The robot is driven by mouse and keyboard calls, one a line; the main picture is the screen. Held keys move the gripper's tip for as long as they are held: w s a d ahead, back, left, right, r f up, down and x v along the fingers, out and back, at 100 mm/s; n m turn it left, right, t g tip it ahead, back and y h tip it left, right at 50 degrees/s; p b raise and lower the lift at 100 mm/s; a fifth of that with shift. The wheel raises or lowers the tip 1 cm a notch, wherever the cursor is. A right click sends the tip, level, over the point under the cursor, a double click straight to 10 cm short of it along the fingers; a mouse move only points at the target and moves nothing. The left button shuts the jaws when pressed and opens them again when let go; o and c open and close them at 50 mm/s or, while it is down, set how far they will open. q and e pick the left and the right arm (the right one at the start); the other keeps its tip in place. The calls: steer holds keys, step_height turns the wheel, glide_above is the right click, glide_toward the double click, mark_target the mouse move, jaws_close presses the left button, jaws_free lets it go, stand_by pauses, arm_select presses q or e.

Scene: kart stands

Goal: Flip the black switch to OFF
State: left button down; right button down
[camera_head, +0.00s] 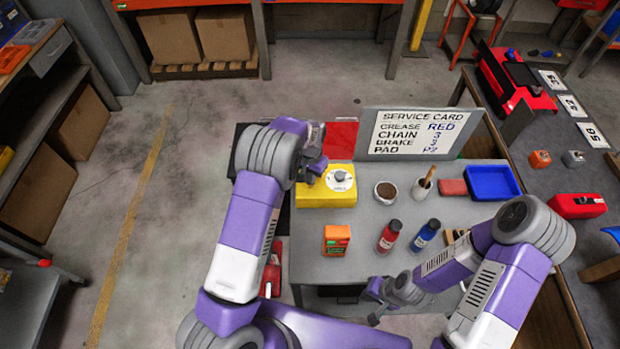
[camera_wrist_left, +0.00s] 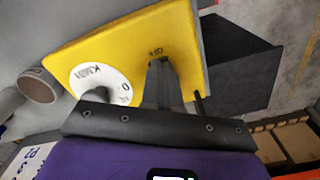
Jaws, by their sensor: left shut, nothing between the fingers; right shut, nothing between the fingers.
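A yellow box (camera_head: 325,197) stands at the left end of the grey table, with a white disc and grey knob (camera_head: 340,178) on its face. The disc also shows in the left wrist view (camera_wrist_left: 118,85), bearing printed letters. My left gripper (camera_head: 316,165) is shut and empty, over the left part of the box. In the wrist view its fingers (camera_wrist_left: 158,66) point at small printed marks on the yellow face; contact cannot be told. A short dark rod (camera_wrist_left: 200,104) beside them may be the black switch; its position is unclear. My right gripper (camera_head: 374,304) is shut near the table's front edge.
On the table are an orange box (camera_head: 337,240), red bottle (camera_head: 389,236), blue bottle (camera_head: 425,235), brown-filled cup (camera_head: 385,192), brush cup (camera_head: 422,190), red block (camera_head: 453,187) and blue tray (camera_head: 515,183). A service card board (camera_head: 417,134) stands behind.

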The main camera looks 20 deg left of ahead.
arm_select(q)
steer(key=shift+w+r+p, duration=0.1)
steer(key=shift+r+p, duration=0.4)
steer(key=shift+r, duration=0.15)
steer(key=shift+r+p, duration=1.6)
steer(key=shift+r, duration=1.2)
steer(key=shift+f, duration=0.15)
